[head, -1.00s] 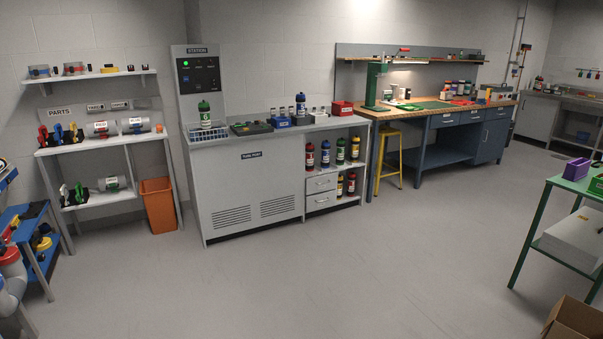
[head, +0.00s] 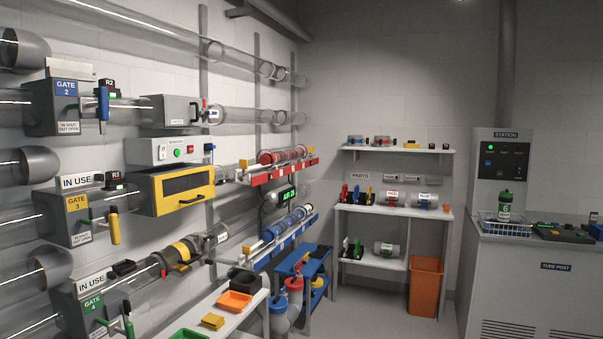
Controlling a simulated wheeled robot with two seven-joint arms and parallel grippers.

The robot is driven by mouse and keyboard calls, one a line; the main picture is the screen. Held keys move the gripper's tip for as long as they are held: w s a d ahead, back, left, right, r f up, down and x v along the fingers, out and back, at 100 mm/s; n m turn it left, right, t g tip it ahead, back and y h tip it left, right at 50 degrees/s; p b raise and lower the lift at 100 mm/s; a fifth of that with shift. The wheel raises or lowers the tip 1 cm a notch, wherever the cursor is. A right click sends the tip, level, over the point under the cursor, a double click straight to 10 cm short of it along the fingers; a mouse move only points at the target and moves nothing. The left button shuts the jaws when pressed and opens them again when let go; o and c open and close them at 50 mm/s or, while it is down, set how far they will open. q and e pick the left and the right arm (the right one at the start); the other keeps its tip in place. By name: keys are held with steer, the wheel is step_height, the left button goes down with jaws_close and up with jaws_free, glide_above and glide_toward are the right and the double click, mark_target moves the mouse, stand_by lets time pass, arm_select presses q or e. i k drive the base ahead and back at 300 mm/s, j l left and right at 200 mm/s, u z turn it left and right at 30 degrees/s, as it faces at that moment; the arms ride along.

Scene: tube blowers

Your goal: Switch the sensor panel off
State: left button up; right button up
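A white panel (head: 143,153) is on the left wall of tubes, between a grey box and a yellow-framed cabinet. Neither of my grippers is in view.
The yellow cabinet (head: 180,188) is directly below the panel. Gates (head: 72,106) with coloured handles stand to its left. A white table with orange trays (head: 235,301) is below. An orange bin (head: 425,287) stands near the parts shelf; open floor lies at lower right.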

mark_target(162, 149)
steer(key=i+j+u, duration=0.1)
steer(key=u, duration=0.8)
steer(key=i+l, duration=0.45)
steer(key=i, duration=0.15)
steer(key=i+l+z, duration=0.1)
steer(key=i+l, duration=0.8)
steer(key=i, duration=0.25)
steer(key=i+l, duration=0.45)
steer(key=i, duration=0.15)
steer(key=k+z, duration=0.05)
